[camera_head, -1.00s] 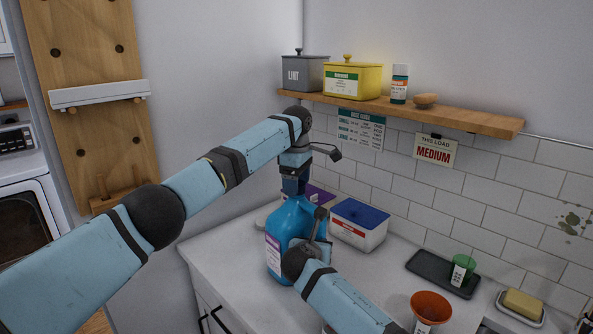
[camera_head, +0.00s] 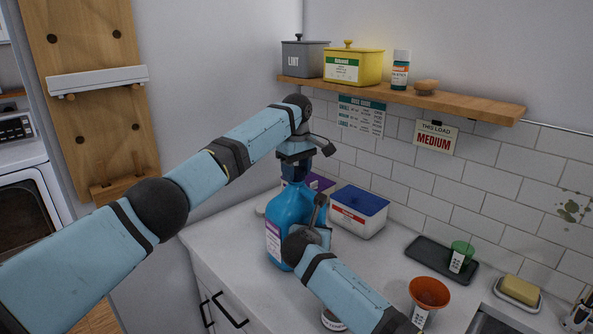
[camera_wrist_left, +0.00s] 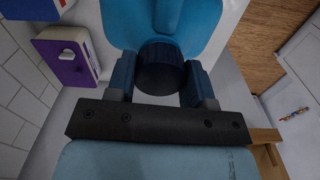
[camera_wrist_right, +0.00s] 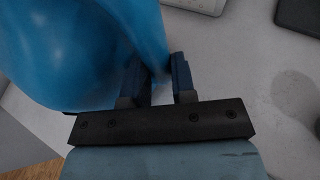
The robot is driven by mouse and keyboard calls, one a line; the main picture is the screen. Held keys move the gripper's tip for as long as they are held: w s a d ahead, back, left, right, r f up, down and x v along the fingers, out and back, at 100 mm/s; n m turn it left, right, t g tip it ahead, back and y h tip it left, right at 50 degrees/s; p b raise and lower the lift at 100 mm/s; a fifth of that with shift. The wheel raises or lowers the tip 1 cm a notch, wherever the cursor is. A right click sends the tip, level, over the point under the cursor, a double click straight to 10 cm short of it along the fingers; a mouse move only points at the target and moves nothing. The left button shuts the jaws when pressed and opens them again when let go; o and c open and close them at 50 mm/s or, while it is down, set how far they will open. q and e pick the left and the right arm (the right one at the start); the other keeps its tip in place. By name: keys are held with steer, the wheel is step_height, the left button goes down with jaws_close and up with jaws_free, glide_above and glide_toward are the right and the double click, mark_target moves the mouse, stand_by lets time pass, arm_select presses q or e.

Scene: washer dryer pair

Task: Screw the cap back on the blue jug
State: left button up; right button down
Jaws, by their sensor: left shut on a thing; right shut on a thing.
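The blue jug (camera_head: 281,232) stands on the counter with a white and purple label on its front. My left gripper (camera_head: 294,178) comes down over the jug's top. In the left wrist view, my left gripper (camera_wrist_left: 160,85) is shut on the dark cap (camera_wrist_left: 160,70), with one finger on each side. The cap lines up with the jug's neck; I cannot tell how far it is seated. My right gripper (camera_head: 318,236) is at the jug's right side. In the right wrist view, my right gripper (camera_wrist_right: 160,88) is shut around the jug's handle (camera_wrist_right: 150,45).
A white box with a blue lid (camera_head: 359,211) stands close behind the jug on the right, and a purple box (camera_head: 318,183) is behind it. A wooden shelf (camera_head: 470,107) hangs above.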

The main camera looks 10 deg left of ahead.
arm_select(q)
steer(key=m, duration=0.8)
steer(key=shift+d+f+m, duration=0.1)
steer(key=shift+m, duration=0.2)
steer(key=m, duration=1.2)
steer(key=shift+m, duration=0.3)
steer(key=m, duration=0.7)
steer(key=o, duration=1)
